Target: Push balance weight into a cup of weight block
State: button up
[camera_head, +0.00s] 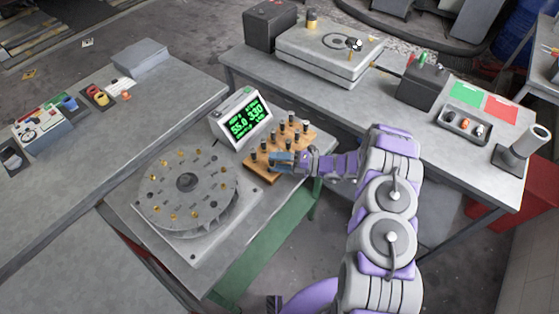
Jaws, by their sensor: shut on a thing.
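A wooden weight block (262,176) sits on the grey table beside the display. Several small dark weights with brassy parts stand in its cups; one balance weight (291,115) is at its back edge. My gripper (276,162) is low over the block's front left part, with its bluish fingers among the weights. It is shut on a balance weight, which the fingers mostly hide. I cannot tell how deep that weight sits in a cup.
A round grey rotor (187,182) with brass studs stands left of the block. A display (242,118) with green digits stands behind it. A second bench (400,118) holds a scale (330,60), a dark box (422,85) and a small tray (464,124).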

jog(key=shift+s+a+f, duration=0.15)
jog(key=shift+a, duration=0.6)
jog(key=shift+s+d+f, duration=0.1)
jog(key=shift+d+f, duration=0.1)
jog(key=shift+d, duration=0.3)
